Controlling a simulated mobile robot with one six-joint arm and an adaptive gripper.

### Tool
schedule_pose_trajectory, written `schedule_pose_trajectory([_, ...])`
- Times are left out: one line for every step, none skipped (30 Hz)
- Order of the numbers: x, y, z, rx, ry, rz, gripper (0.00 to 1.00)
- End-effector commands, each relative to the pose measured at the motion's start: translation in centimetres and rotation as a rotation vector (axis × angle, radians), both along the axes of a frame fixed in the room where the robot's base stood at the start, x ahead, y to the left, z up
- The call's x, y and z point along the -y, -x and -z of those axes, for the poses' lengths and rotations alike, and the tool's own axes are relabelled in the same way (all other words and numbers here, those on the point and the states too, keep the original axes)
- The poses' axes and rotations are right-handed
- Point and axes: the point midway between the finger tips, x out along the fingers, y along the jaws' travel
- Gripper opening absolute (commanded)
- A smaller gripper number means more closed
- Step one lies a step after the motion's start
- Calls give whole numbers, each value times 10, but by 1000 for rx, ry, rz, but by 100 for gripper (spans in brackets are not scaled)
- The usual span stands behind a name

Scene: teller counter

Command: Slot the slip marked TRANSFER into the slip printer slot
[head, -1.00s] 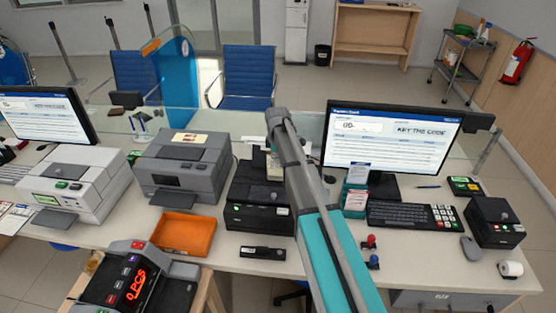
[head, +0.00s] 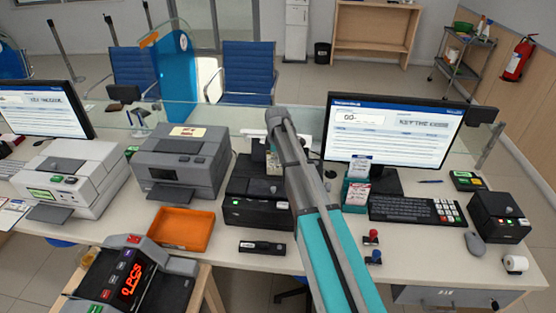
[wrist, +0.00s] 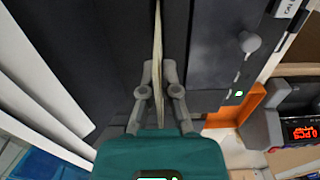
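My gripper (wrist: 158,88) is shut on a thin pale slip (wrist: 157,35), seen edge-on in the wrist view. The slip stretches up from the fingertips along a gap between dark surfaces. Its print cannot be read, so I cannot tell its marking. The black slip printer (head: 246,213) stands in mid-counter in the head view, with my arm's end above and beside it. Its dark body (wrist: 212,70), with a grey knob and a green light, lies right of the slip in the wrist view. I cannot tell whether the slip's edge is inside the slot. In the head view my arm hides the fingertips.
A grey printer (head: 180,160) and an orange tray (head: 181,230) are left of the slip printer. A teal holder with slips (head: 356,192), a monitor (head: 393,140) and a keyboard (head: 412,209) are to the right. A small black device (head: 262,248) lies in front.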

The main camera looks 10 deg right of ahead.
Motion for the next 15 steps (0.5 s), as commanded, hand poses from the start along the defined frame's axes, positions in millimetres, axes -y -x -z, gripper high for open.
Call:
schedule_pose_trajectory([0, 0, 4, 0, 0, 0, 0])
schedule_pose_trajectory([0, 0, 5, 0, 0, 0, 0])
schedule_pose_trajectory([0, 0, 6, 0, 0, 0, 0])
schedule_pose_trajectory([0, 0, 7, 0, 0, 0, 0])
schedule_pose_trajectory([0, 0, 8, 0, 0, 0, 0])
schedule_pose_trajectory([0, 0, 10, 0, 0, 0, 0])
schedule_pose_trajectory([0, 0, 11, 0, 0, 0, 0])
schedule_pose_trajectory([0, 0, 12, 0, 0, 0, 0])
schedule_pose_trajectory([0, 0, 13, 0, 0, 0, 0])
schedule_pose_trajectory([0, 0, 14, 0, 0, 0, 0])
schedule_pose_trajectory([0, 0, 15, 0, 0, 0, 0])
schedule_pose_trajectory([0, 0, 17, 0, 0, 0, 0])
schedule_pose_trajectory([0, 0, 18, 0, 0, 0, 0])
schedule_pose_trajectory([0, 0, 19, 0, 0, 0, 0])
schedule_pose_trajectory([0, 0, 20, 0, 0, 0, 0])
